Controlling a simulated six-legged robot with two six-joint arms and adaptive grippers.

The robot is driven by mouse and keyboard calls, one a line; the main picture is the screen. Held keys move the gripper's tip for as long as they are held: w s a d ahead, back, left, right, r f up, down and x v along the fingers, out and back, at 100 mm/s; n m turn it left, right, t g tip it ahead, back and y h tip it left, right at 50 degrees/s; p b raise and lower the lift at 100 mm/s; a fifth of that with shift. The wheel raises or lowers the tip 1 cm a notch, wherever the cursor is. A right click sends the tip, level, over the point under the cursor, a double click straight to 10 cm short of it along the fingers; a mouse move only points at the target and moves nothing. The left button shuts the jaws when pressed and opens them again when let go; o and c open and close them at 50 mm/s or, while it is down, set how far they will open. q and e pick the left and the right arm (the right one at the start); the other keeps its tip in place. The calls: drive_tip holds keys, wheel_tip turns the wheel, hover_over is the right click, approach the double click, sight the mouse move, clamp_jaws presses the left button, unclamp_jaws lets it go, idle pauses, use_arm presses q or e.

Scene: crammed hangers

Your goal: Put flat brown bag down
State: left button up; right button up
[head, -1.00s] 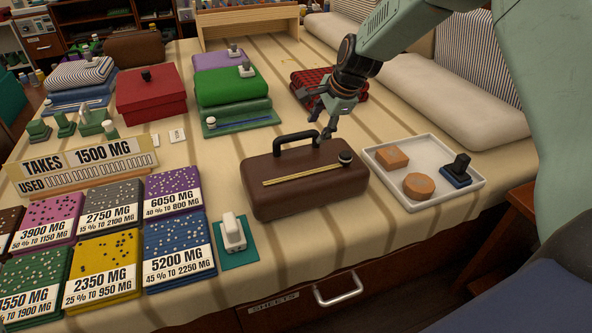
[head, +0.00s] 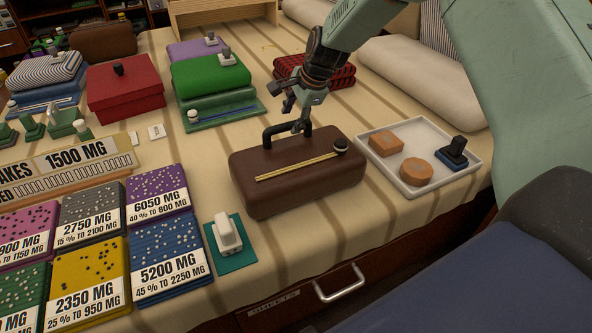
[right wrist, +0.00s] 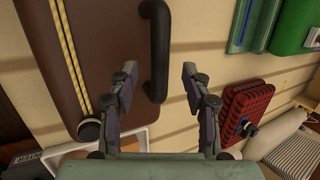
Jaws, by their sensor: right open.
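The flat brown bag (head: 300,180) lies on the striped bed cover, its dark handle (head: 287,131) toward the back and a yellow cord across its top. My right gripper (head: 299,118) is just above and behind the handle's right end, fingers spread. In the right wrist view the open fingers (right wrist: 160,88) are on either side of the lower part of the handle (right wrist: 157,40), with the bag (right wrist: 100,50) at the left. I cannot tell whether a finger touches the handle. My left gripper is not in view.
A white tray (head: 374,166) with two tan blocks and a dark stamp-like piece is close on the bag's right. Labelled coloured stacks (head: 165,255) and a white switch-like object (head: 226,232) are at the left. A red checked cloth (head: 330,76) and green stack (head: 212,74) lie behind.

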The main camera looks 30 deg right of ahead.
sight(289, 123)
drive_tip(key=shift+b+x, duration=0.6)
drive_tip(key=shift+x, duration=1.05)
drive_tip(key=shift+a+r, duration=0.1)
drive_tip(key=shift+c, duration=0.5)
clamp_jaws()
